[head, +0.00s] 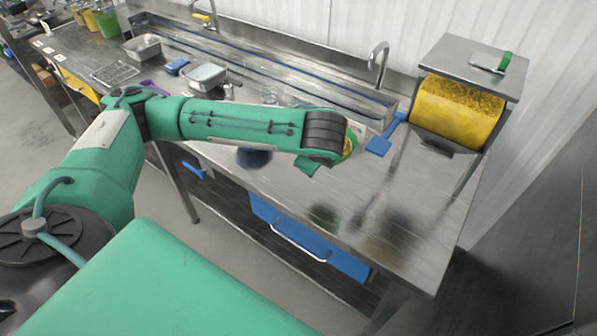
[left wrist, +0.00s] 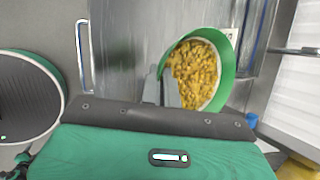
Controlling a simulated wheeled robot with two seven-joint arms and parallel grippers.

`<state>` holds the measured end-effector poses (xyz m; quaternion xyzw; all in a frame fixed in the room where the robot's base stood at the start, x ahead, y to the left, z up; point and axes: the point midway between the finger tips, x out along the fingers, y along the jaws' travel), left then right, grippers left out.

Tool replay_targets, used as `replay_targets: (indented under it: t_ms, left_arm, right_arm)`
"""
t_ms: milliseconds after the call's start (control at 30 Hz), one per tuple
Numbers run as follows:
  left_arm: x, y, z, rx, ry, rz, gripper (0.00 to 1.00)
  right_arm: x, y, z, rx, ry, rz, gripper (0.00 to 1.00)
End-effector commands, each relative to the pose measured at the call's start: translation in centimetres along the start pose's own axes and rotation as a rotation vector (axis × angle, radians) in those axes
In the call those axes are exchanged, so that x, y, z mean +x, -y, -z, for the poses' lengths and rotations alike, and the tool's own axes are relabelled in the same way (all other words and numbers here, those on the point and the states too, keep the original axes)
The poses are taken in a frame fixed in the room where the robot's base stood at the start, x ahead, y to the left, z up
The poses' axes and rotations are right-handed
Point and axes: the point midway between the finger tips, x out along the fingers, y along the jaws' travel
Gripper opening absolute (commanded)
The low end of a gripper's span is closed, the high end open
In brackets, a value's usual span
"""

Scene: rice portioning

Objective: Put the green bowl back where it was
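The green bowl (left wrist: 226,72) is filled with yellow-brown food pieces and sits at the end of my left arm. In the head view only a sliver of the bowl (head: 350,146) shows past the dark wrist, over the steel counter. My left gripper (left wrist: 172,88) is at the bowl's near side in the left wrist view, with a grey finger against its rim. It appears shut on the bowl, which looks held above the counter; the fingertips are mostly hidden. My right gripper is not in view.
The steel counter (head: 420,215) is bare at its front right. A yellow drum (head: 455,110) under a steel top stands at the right. A blue-handled tool (head: 379,146) lies near the tap (head: 379,60). Metal pans (head: 205,77) and a rack (head: 115,73) are at the left.

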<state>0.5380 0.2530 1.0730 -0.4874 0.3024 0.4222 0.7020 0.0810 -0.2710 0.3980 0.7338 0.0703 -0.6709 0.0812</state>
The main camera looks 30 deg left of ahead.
Motion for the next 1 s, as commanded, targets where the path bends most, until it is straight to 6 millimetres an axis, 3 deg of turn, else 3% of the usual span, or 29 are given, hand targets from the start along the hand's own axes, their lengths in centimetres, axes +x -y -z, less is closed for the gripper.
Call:
replay_targets:
  t_ms: [300,700,1000]
  left_arm:
    - [1.0,1.9,-5.8,0.352,-0.182,0.144,0.0]
    - [0.7,4.2,-13.4,0.715,-0.371,0.293,0.0]
    - [0.5,4.5,-15.4,0.82,-0.423,0.332,0.0]
  right_arm:
    - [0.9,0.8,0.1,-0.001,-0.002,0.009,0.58]
    - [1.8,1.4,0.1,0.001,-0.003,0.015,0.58]
    - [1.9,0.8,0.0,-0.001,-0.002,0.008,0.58]
